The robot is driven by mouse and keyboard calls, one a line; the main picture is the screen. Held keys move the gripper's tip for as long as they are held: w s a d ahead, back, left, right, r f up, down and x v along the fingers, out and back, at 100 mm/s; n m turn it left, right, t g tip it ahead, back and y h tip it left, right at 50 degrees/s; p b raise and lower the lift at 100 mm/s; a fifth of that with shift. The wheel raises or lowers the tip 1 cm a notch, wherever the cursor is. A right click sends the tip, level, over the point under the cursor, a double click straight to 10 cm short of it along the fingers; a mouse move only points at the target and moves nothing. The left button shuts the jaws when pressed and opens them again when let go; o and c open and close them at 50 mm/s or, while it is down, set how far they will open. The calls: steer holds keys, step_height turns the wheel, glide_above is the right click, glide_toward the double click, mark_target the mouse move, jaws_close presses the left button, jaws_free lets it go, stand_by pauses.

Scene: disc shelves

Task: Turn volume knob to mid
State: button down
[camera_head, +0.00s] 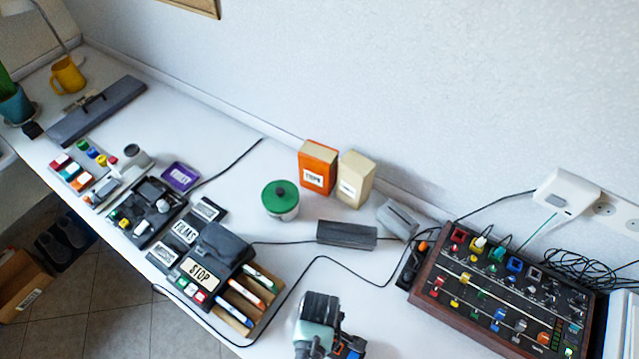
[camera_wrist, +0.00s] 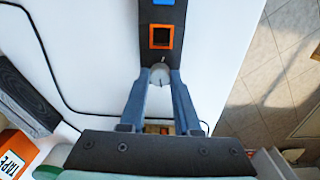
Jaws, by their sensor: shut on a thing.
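My gripper (camera_wrist: 160,82) is shut on this knob, with one finger on each side. I cannot read a label, so I cannot tell from any marking that it is the volume knob. In the head view, my gripper is at the bottom centre, and its fingertips and the knob are hidden. A small part of the device with blue and orange (camera_head: 350,347) shows beside my wrist.
An orange square frame (camera_wrist: 161,37) and a blue part lie along the panel beyond the knob. A black cable (camera_wrist: 58,85) runs on the white table nearby.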

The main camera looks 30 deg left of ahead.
steer(key=shift+m, duration=0.4)
steer(key=m+p, duration=0.1)
steer(key=m, duration=0.2)
steer(key=shift+r+m, duration=0.1)
steer(key=shift+m, duration=0.3)
steer(key=m+p, duration=0.1)
steer(key=m, duration=0.4)
steer(key=shift+p, duration=0.3)
steer(key=m, duration=0.5)
steer(key=shift+m+p, duration=0.35)
steer(key=shift+m, duration=0.05)
steer(key=m, duration=0.4)
steer(key=shift+m, duration=0.3)
steer(key=c, duration=0.6)
jaws_free()
